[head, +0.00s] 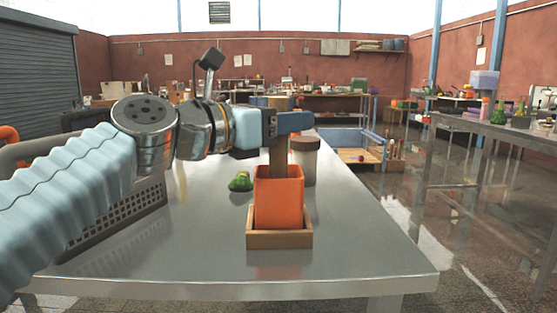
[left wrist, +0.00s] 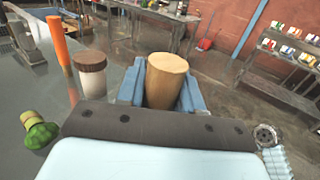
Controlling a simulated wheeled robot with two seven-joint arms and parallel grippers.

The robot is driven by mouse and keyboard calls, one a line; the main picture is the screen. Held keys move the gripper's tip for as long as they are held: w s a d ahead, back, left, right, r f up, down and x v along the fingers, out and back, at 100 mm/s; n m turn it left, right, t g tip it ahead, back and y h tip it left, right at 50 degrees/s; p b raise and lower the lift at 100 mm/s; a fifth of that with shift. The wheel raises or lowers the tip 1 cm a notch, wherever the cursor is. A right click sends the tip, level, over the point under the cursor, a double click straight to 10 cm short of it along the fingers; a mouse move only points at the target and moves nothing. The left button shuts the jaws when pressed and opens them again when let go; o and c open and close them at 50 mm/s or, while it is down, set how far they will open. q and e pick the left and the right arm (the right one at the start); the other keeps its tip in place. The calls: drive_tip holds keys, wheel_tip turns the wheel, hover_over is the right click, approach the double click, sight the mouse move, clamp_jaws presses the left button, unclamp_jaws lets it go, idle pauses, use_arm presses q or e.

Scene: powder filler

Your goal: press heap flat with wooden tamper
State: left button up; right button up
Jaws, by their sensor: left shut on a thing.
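The wooden tamper (head: 278,158) stands upright in my left gripper (head: 283,124), which is shut on its upper part. Its lower end goes down into the mouth of an orange square container (head: 279,197). In the left wrist view the round wooden top of the tamper (left wrist: 166,66) shows between the blue fingers. The orange container sits in a shallow wooden tray (head: 279,240) on the metal table. The heap is hidden inside the container, so I cannot tell whether the tamper touches it. My right gripper is not in view.
A jar with a brown lid (head: 305,161) stands just behind and right of the orange container. A green lumpy object (head: 240,182) lies to its left. A dark perforated crate (head: 115,222) is at the table's left. The table's front right (head: 365,240) is clear.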

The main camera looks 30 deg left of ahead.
use_arm(q)
wheel_tip(320, 180, up, 8)
drive_tip(key=p, duration=0.5)
drive_tip(key=shift+f, duration=0.15)
idle(0.5)
wheel_tip(320, 180, down, 10)
drive_tip(key=b, duration=0.7)
drive_tip(key=shift+r, duration=0.3)
